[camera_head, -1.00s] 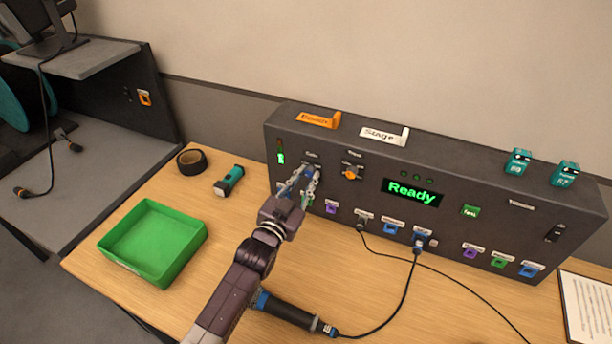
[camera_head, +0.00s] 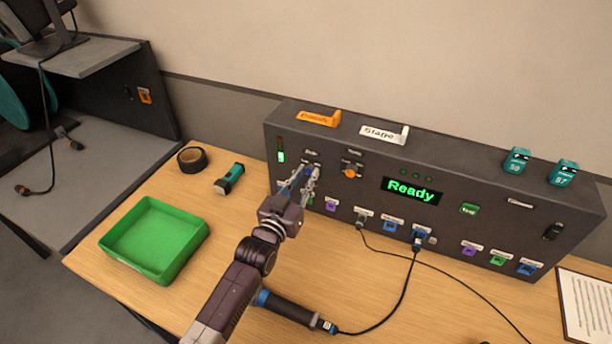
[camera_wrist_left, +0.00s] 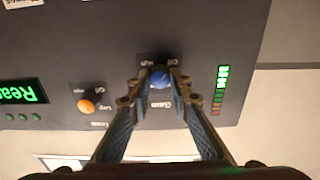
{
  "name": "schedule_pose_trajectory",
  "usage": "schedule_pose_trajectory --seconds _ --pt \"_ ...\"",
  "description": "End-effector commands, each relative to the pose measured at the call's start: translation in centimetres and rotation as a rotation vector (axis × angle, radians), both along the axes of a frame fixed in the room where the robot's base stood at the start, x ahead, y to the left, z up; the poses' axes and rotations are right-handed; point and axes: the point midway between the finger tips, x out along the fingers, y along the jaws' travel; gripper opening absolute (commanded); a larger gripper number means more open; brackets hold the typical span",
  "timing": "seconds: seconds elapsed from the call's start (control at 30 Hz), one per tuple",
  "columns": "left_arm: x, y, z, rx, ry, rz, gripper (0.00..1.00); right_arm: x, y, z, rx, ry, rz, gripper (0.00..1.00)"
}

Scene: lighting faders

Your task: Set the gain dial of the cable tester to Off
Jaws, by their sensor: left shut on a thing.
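The cable tester (camera_head: 330,144) is a long dark box at the back of the table, with a green "Ready" display (camera_head: 411,191). Its blue gain dial (camera_wrist_left: 159,78) sits between my fingertips in the left wrist view; in the head view my gripper mostly hides it. My left gripper (camera_head: 306,180) is at the panel's left part, shut on the dial; it also shows in the left wrist view (camera_wrist_left: 160,90). Small labels surround the dial, but its exact pointer setting cannot be read. My right gripper is not in view.
An orange dial (camera_head: 350,172) is just right of the gain dial. A level bar (camera_wrist_left: 221,90) lit mostly green is beside it. Cables run across the front.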

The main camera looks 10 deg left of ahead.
Motion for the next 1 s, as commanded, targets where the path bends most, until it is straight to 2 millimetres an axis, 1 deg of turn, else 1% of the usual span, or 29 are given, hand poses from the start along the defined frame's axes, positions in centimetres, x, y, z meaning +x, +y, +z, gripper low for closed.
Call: schedule_pose_trajectory --seconds 0.03,0.07,0.2,0.47,0.57,0.67,1.0 --pt "-0.1 0.0 -0.4 0.0 0.009 0.0 0.0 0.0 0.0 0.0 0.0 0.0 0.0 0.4" --pt "-0.1 0.0 -0.4 0.0 0.009 0.0 0.22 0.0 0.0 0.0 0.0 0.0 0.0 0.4" --pt "-0.1 0.0 -0.3 0.0 0.006 0.0 0.36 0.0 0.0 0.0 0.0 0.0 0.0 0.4" --pt "-0.1 0.0 -0.1 0.001 0.003 0.0 0.36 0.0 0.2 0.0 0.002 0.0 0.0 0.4" --pt "-0.6 0.1 -0.2 0.002 0.003 0.0 0.36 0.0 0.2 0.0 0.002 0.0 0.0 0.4" --pt "-1.8 0.4 -0.2 0.002 0.004 0.0 0.36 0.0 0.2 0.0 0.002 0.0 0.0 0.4" --pt "-8.7 1.7 -0.3 0.001 0.007 0.0 0.36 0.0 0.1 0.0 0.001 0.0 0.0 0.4"
